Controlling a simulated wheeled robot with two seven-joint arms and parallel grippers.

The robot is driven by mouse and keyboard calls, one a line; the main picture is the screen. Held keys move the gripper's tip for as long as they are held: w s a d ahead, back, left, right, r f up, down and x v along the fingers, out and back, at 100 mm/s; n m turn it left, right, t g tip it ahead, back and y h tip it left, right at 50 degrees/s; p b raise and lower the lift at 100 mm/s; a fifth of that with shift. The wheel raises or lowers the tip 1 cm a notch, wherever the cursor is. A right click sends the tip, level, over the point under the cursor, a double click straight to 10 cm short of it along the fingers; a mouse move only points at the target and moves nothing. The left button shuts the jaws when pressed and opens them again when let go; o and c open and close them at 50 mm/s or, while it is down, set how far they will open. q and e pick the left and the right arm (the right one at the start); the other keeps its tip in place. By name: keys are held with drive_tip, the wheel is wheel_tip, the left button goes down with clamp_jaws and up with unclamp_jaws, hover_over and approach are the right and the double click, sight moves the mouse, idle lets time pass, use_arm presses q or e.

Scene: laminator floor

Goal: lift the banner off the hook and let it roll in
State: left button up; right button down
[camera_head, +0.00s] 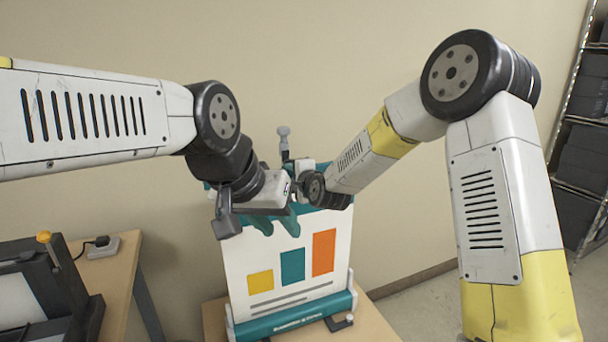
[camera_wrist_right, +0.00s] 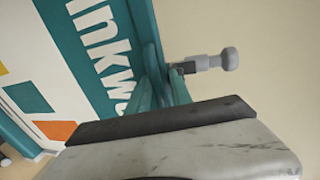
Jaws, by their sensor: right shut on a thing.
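The white banner (camera_head: 293,258), with yellow, teal and orange blocks, stands stretched up from its teal base (camera_head: 295,318). Its teal top band with white lettering shows in the right wrist view (camera_wrist_right: 92,50). A grey pole end with a rounded knob (camera_head: 284,132) rises behind the top edge; it also shows in the right wrist view (camera_wrist_right: 228,59). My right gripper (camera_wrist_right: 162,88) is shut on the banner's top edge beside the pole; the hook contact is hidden. My left gripper (camera_head: 277,226) is lower, its teal fingers apart and empty in front of the banner's upper part.
The base stands on a small wooden table (camera_head: 372,328). At the left, another wooden table (camera_head: 122,262) holds a dark machine (camera_head: 75,285) with a yellow-knobbed lever and a grey socket box (camera_head: 103,247). A rack with dark bins (camera_head: 582,150) stands at the far right.

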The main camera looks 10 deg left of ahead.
drive_tip(key=shift+r, duration=0.1)
drive_tip(key=shift+w+r, duration=0.1)
drive_tip(key=shift+r, duration=2.25)
drive_tip(key=c, duration=1.5)
unclamp_jaws()
drive_tip(key=shift+r, duration=0.1)
